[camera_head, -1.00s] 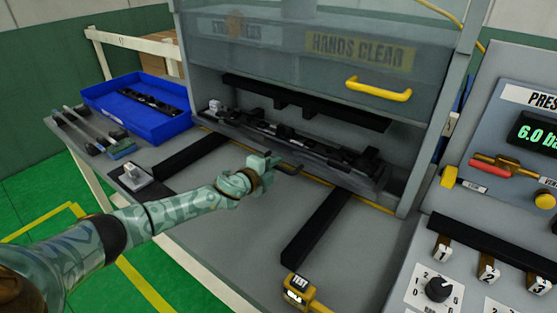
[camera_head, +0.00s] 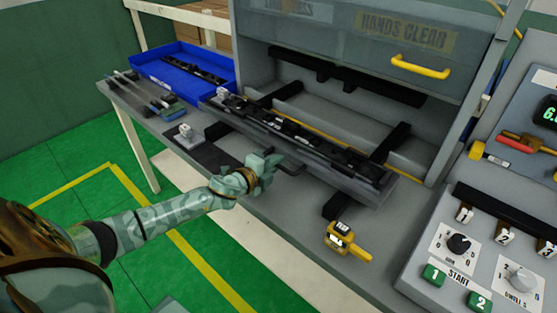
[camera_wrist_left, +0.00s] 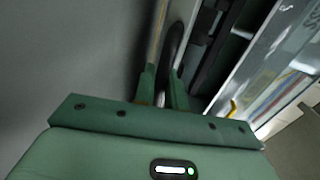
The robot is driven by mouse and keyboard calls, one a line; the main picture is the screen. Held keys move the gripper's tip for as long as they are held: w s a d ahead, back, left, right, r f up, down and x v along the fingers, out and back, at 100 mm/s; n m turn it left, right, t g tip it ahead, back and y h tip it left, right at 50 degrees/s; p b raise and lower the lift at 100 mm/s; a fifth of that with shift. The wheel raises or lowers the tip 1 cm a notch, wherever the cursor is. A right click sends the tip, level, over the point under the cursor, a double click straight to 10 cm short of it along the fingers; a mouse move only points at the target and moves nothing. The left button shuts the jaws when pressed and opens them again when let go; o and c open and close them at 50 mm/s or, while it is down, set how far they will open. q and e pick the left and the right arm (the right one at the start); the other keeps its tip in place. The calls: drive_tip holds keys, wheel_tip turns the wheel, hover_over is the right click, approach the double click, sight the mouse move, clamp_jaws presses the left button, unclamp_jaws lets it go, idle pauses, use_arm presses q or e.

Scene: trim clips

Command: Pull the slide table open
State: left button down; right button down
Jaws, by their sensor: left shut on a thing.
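The slide table (camera_head: 378,190), a long dark grey tray carrying a black trim strip (camera_head: 300,134), stands well out in front of the press on two black rails (camera_head: 390,142). Its black handle (camera_head: 293,169) is at the middle of its front edge. My left gripper (camera_head: 271,165) is shut on this handle. In the left wrist view the dark handle bar (camera_wrist_left: 177,42) runs down between the green fingers (camera_wrist_left: 163,88), which hide its lower part. My right gripper is not in view.
The raised guard with a yellow handle (camera_head: 420,67) is above the press opening. A blue tray (camera_head: 167,83) is at the back left. A yellow tester (camera_head: 341,240) lies close in front of the table's right part. The control panel (camera_head: 450,255) is at the right.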

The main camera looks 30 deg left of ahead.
use_arm(q)
drive_tip(key=shift+s, duration=0.15)
drive_tip(key=c, duration=1.5)
unclamp_jaws()
drive_tip(key=shift+c, duration=0.2)
drive_tip(key=p+v, duration=0.2)
drive_tip(key=v, duration=1.4)
drive_tip(key=shift+s+f, duration=0.1)
